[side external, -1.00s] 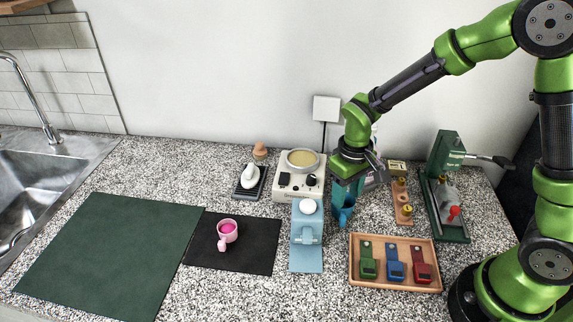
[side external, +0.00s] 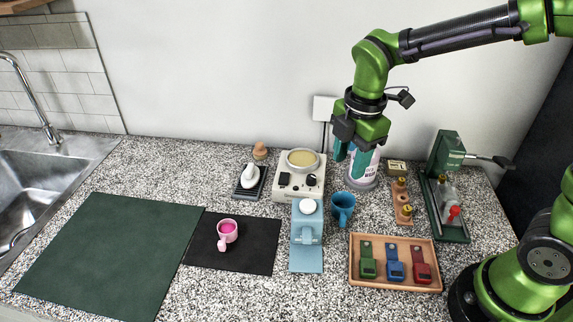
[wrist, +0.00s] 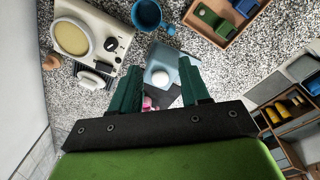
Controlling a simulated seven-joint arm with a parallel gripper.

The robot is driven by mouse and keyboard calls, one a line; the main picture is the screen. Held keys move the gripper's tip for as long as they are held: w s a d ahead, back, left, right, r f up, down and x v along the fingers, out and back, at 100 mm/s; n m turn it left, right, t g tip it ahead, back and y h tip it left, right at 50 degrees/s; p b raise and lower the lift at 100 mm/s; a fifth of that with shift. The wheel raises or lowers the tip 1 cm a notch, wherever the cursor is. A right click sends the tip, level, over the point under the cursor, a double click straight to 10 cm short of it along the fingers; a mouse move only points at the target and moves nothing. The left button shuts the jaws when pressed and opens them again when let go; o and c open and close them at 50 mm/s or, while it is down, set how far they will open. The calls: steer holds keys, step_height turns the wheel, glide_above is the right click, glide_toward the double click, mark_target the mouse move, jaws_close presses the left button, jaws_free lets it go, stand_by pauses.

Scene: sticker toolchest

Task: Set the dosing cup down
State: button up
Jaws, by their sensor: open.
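The blue dosing cup (side external: 342,205) stands upright on the speckled counter, right of the light-blue stand and behind the wooden tray. Its handle faces the front. It also shows at the top of the wrist view (wrist: 147,14). My gripper (side external: 351,160) is above and behind the cup, apart from it. Its teal fingers are open, with nothing between them; in the wrist view the fingers (wrist: 160,80) are spread apart.
A white bottle (side external: 364,170) stands close behind the fingers. A cream appliance (side external: 289,192) and light-blue stand (side external: 305,260) are left of the cup. A wooden tray (side external: 395,287) holds three coloured pieces. A pink cup (side external: 228,231) sits on a black mat (side external: 257,258).

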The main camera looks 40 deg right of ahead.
steer(key=s+r+n, duration=0.1)
steer(key=r+n, duration=0.1)
steer(key=n, duration=0.3)
steer(key=n+g, duration=0.1)
steer(key=n, duration=0.4)
glide_above(343, 217)
steer(key=s, duration=0.1)
step_height(343, 217, down, 12)
steer(key=shift+w+f, duration=0.25)
steer(key=shift+f, duration=1.05)
steer(key=shift+w+f, duration=0.25)
steer(key=shift+f, duration=1.05)
steer(key=shift+c, duration=0.2)
jaws_close()
